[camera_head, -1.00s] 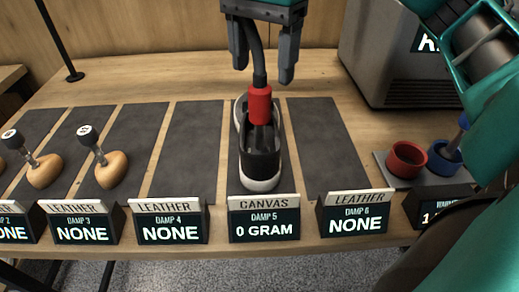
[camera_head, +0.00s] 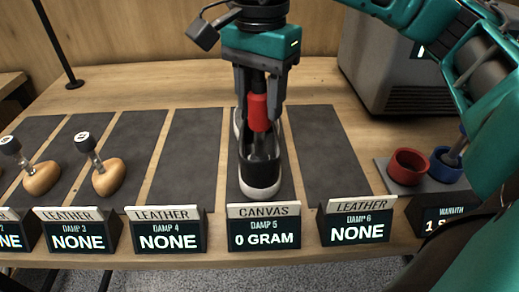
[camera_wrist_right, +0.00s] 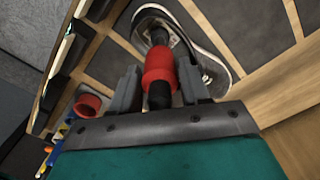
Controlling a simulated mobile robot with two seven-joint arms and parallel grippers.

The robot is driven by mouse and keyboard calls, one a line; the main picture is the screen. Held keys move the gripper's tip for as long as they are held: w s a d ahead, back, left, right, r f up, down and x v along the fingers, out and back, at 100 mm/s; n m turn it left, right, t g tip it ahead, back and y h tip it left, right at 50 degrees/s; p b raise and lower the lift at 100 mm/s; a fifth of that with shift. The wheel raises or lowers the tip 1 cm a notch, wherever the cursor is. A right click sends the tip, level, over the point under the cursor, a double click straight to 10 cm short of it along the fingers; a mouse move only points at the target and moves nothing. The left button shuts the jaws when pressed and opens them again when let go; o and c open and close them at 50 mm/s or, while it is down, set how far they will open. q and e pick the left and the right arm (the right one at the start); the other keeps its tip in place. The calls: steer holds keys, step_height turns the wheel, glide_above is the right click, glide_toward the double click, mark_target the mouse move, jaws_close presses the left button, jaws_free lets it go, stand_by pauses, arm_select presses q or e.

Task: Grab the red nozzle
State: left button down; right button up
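The red nozzle (camera_head: 258,112) stands upright above the opening of a black-and-white sneaker (camera_head: 262,165), on a black stem. In the right wrist view the nozzle (camera_wrist_right: 159,70) lies between the two fingers of my right gripper (camera_wrist_right: 158,90). In the head view my right gripper (camera_head: 258,125) points down from above, one finger on each side of the nozzle. Its fingers are open, with gaps beside the nozzle. My left gripper is not in view.
The sneaker stands on a dark mat strip behind the canvas sign (camera_head: 264,226). A red cup (camera_head: 407,166) and a blue cup (camera_head: 446,163) are at right. A grey machine (camera_head: 390,60) stands behind.

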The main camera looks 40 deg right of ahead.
jaws_close()
steer(key=shift+r, duration=0.1)
stand_by(0.4)
